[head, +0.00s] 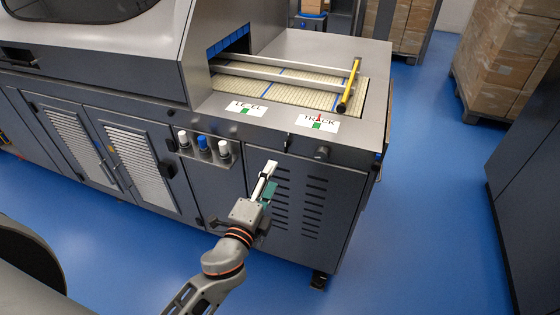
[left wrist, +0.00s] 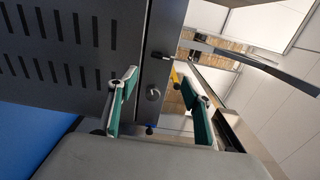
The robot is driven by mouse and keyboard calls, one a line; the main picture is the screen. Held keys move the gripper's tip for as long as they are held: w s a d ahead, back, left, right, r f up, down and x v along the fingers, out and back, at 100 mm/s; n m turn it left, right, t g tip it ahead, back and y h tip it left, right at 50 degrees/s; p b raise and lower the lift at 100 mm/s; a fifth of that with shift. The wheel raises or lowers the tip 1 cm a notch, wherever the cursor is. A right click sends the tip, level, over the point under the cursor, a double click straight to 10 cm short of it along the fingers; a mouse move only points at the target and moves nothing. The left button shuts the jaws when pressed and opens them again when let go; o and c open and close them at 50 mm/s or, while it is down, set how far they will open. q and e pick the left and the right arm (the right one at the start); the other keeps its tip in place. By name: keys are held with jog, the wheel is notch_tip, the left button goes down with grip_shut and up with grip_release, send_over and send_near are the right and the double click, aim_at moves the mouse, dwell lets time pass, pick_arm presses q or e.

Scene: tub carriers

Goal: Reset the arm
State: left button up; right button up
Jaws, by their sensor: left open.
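My left arm comes in from the lower left in the head view. Its gripper (head: 267,180) is in front of the machine's dark front panel, below the top edge. In the left wrist view the two green-padded fingers of the left gripper (left wrist: 160,95) stand apart with nothing between them. My right gripper is in neither view.
The grey machine (head: 300,148) has a conveyor (head: 290,92) with rails and a yellow bar (head: 349,86) on top. Stacked cartons (head: 510,60) stand at the right. Blue floor (head: 425,190) is clear right of the machine.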

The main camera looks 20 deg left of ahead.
pick_arm(q)
jog(key=shift+f, duration=0.1)
jog(key=s+f+n+g+h, duration=0.2)
jog(key=s+f+n+g, duration=0.5)
jog(key=s+f+n, duration=0.7)
jog(key=s+f, duration=0.5)
jog(key=f, duration=0.3)
jog(key=shift+s+a, duration=0.15)
jog(key=shift+a, duration=0.1)
